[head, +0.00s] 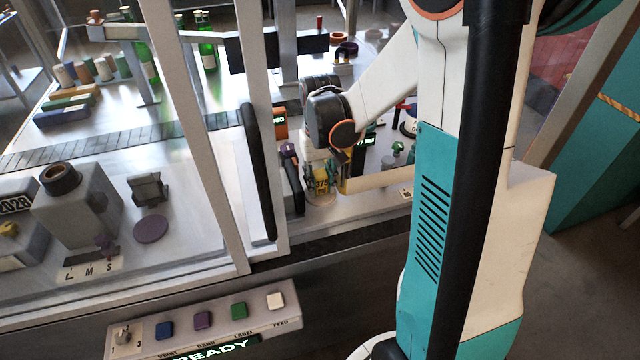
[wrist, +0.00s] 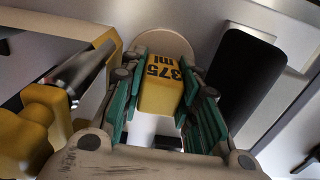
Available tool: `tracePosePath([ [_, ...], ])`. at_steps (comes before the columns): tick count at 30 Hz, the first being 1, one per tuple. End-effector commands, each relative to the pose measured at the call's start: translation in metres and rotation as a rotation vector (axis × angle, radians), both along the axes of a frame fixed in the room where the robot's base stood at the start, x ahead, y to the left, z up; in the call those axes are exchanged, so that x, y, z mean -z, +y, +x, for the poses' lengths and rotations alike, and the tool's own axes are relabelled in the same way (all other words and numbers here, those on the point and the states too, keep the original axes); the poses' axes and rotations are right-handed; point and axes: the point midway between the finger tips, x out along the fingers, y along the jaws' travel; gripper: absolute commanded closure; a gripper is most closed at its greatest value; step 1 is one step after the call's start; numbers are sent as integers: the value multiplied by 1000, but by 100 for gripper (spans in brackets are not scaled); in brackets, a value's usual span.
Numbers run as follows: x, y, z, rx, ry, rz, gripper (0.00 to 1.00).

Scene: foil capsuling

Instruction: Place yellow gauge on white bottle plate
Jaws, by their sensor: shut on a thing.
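The yellow gauge (wrist: 160,92), a block marked "375 ml", sits between the green-padded fingers of my gripper (wrist: 165,100) in the wrist view. My gripper is shut on it. In the head view the gauge (head: 321,182) shows small between the fingers of my gripper (head: 321,178). A pale round plate (wrist: 163,42) shows just beyond the gauge in the wrist view; its edge also shows below the gripper in the head view (head: 321,201). The gauge hides part of the plate, and I cannot tell whether the two touch.
A yellow fixture with a metal cylinder (wrist: 80,72) stands close left of my fingers in the wrist view. A dark upright part (wrist: 245,75) stands close on the right. In the head view, a door frame with a black handle (head: 258,170) is left of my gripper.

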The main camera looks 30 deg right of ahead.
Motion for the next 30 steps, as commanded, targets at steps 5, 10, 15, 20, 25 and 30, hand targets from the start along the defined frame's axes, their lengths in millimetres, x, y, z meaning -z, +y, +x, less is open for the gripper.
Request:
tracePosePath([
  [5, 3, 0, 0, 0, 0, 0, 99],
  [10, 5, 0, 0, 0, 0, 0, 99],
  [15, 6, 0, 0, 0, 0, 0, 62],
  [20, 6, 0, 0, 0, 0, 0, 62],
  [25, 3, 0, 0, 0, 0, 0, 62],
  [30, -18, 0, -1, 0, 0, 0, 62],
])
